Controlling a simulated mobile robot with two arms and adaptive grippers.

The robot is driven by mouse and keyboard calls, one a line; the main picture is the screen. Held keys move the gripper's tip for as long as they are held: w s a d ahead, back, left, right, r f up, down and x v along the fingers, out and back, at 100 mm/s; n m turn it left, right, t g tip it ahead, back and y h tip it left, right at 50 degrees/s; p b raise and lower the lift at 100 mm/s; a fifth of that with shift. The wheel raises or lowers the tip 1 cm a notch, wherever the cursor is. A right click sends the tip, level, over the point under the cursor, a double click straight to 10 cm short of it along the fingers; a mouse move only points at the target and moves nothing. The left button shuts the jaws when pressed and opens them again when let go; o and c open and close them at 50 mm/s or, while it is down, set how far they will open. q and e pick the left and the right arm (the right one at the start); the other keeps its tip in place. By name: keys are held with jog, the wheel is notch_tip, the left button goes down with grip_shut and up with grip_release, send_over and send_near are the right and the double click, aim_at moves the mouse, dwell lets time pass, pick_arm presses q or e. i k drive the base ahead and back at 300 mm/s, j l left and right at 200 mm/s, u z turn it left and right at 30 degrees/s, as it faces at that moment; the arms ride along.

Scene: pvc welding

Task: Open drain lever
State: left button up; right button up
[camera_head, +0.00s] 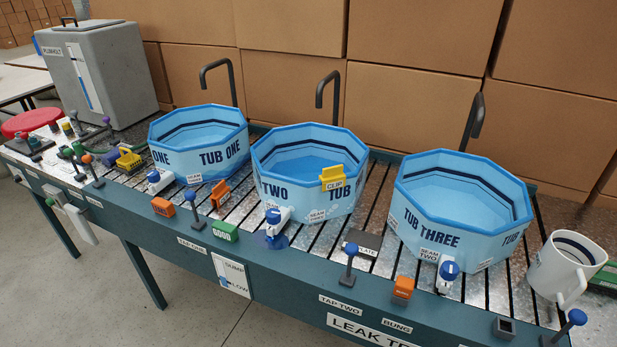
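Neither of my grippers is in view. No label that I can read names a drain lever, so I cannot tell which lever it is. Upright levers with blue knobs stand on the bench: one left of centre (195,207), one in the middle (349,262) above the TAP TWO label, and one at the right front (571,322). An orange-knobbed lever (91,168) stands further left. Tub one (222,157), tub two (305,204) and tub three (430,234) hold blue water. Each has a white fitting with a blue knob at its front.
Orange blocks and a green block (224,231) lie along the front. A white mug (565,268) stands at right. A grey tank (97,75) stands at far left. Black taps rise behind the tubs, before stacked cardboard boxes.

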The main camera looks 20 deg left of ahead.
aim_at(87, 159)
jog(key=u, duration=1.9)
jog(key=i+j+z, duration=0.1)
jog(key=i+j, duration=0.15)
